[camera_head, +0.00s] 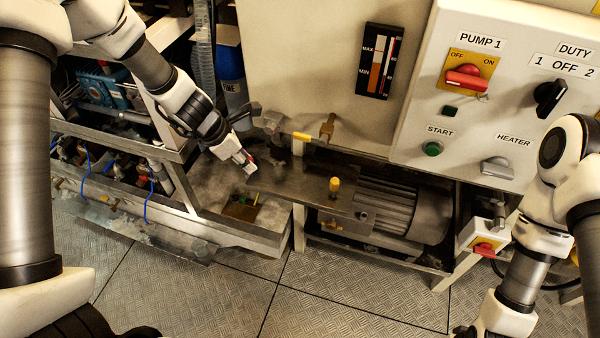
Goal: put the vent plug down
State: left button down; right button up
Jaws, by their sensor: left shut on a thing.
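My left gripper (246,160) reaches in from the upper left, pointing down and to the right. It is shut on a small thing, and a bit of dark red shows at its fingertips. This is probably the vent plug, but the fingers hide most of it. The gripper is above the metal ledge, left of the dark flat plate (290,188) in front of the tank. I cannot tell whether the held thing touches anything. My right arm is at the right edge; its fingers are outside the picture.
A yellow-topped fitting (335,186) stands at the plate's right end, beside the grey motor (400,208). A brass fitting (327,127) and a yellow handle (303,137) stick out behind. The control panel (500,95) is at the right. The tread-plate floor (340,300) is clear.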

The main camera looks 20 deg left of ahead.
pick_arm(q)
jog(key=w+d+f+b, duration=0.1)
jog(key=w+d+f, duration=0.2)
jog(key=shift+w+f+b, duration=0.1)
jog(key=shift+f+b, duration=0.05)
jog(key=shift+b, duration=0.25)
jog(key=w+d+f, duration=0.1)
jog(key=d, duration=0.1)
jog(key=w+d+f, duration=0.1)
jog(key=w+d, duration=0.1)
jog(key=w+d+f+p, duration=0.1)
jog(key=w+d+f, duration=0.1)
jog(key=shift+w+d, duration=0.1)
jog(key=shift+w, duration=0.15)
jog(key=shift+w+d+f, duration=0.2)
jog(key=shift+s+f, duration=0.1)
jog(key=shift+f, duration=0.05)
jog(key=c, duration=1)
grip_release()
pick_arm(e)
notch_tip(320, 180, down, 2)
jog(key=shift+f, duration=0.1)
